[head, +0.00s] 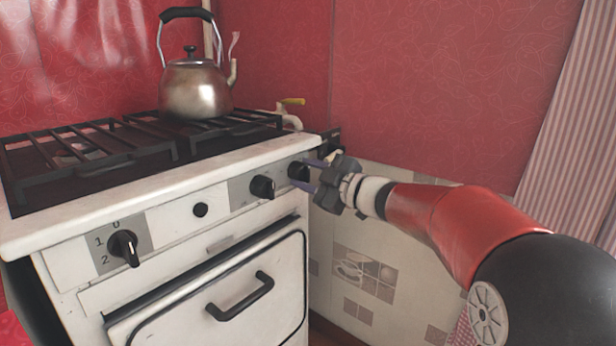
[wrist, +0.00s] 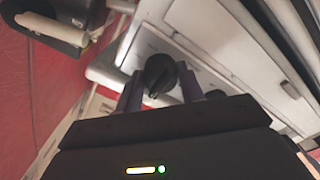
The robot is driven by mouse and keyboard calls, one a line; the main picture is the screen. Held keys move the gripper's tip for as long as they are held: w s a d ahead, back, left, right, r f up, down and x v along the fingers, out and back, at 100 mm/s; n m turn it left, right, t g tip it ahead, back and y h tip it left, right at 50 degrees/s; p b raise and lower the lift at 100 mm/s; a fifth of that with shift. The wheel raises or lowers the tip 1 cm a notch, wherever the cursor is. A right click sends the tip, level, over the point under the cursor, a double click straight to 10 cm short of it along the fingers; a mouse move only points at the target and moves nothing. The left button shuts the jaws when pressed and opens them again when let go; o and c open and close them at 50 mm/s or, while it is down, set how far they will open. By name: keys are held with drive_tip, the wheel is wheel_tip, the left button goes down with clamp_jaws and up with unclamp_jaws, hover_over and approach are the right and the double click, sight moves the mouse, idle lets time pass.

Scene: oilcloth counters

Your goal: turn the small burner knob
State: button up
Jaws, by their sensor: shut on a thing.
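The white stove's front panel carries a row of black knobs. The knob at the right end, which I take to be the small burner knob (head: 298,171), is between the purple fingers of my gripper (head: 310,175). In the wrist view the round black knob (wrist: 160,72) with its raised ridge sits between the two fingertips (wrist: 160,88). My gripper is shut on it. The gripper comes in from the right. The knob's markings are hidden or too small to read.
Another black knob (head: 262,187) sits close to the left of my gripper. Further left are a small round button (head: 200,210) and a large knob (head: 123,248) marked 0, 1, 2. The oven handle (head: 240,297) juts out below. A kettle (head: 195,88) stands on the grates.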

drive_tip(key=o, duration=1)
drive_tip(key=v, duration=0.8)
